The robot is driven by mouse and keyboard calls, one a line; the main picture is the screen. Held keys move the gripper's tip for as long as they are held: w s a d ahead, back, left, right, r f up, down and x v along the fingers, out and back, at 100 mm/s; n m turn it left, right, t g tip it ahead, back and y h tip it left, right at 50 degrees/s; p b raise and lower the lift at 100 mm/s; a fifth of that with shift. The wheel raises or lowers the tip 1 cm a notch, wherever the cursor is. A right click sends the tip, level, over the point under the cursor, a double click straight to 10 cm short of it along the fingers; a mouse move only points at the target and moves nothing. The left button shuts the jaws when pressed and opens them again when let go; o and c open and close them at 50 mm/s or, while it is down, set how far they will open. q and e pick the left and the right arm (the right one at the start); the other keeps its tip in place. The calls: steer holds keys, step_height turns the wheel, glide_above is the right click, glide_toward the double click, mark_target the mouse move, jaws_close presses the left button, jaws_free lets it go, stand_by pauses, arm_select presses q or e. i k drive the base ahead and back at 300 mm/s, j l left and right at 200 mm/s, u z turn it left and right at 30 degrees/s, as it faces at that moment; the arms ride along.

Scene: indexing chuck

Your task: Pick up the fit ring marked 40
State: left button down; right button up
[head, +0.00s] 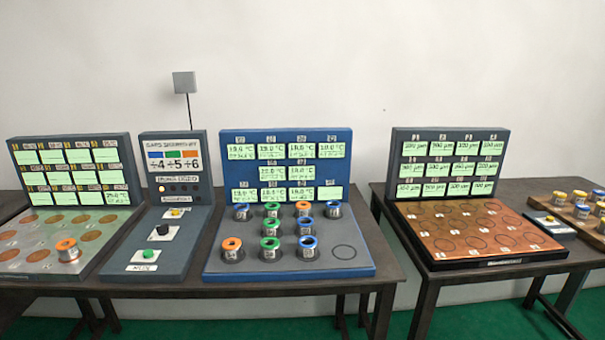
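Several rings or spools with coloured tops stand in the head view, but their small markings are too small to read, so I cannot tell which is marked 40. Orange, green and blue ones, such as the orange-topped ring (232,248), stand on the blue station (225,270). Another orange-topped ring (68,250) sits on the silver plate (95,252) at the left. Yellow and blue-topped rings (557,199) stand on a wooden tray (581,229) at the far right. Neither of my grippers shows in this view.
A grey control panel (178,222) with buttons stands between the left stations. A copper-coloured plate (470,226) with empty circles lies on the right table (440,283). An empty circle (344,252) is at the blue station's front right. A gap separates the tables.

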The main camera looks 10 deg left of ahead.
mark_target(67, 250)
steer(key=i+l, duration=0.2)
steer(key=l+u, duration=0.1)
steer(key=u, duration=0.9)
steer(key=l+u, duration=0.15)
steer(key=u, duration=0.3)
steer(key=l+u, duration=0.1)
steer(key=u, duration=0.4)
steer(key=z, duration=0.3)
steer(key=i+j+z, duration=0.1)
steer(key=z, duration=0.25)
steer(key=j+z, duration=0.25)
steer(key=z, duration=0.15)
steer(key=i+j+z, duration=0.1)
steer(key=j+z, duration=0.7)
steer(key=j, duration=0.35)
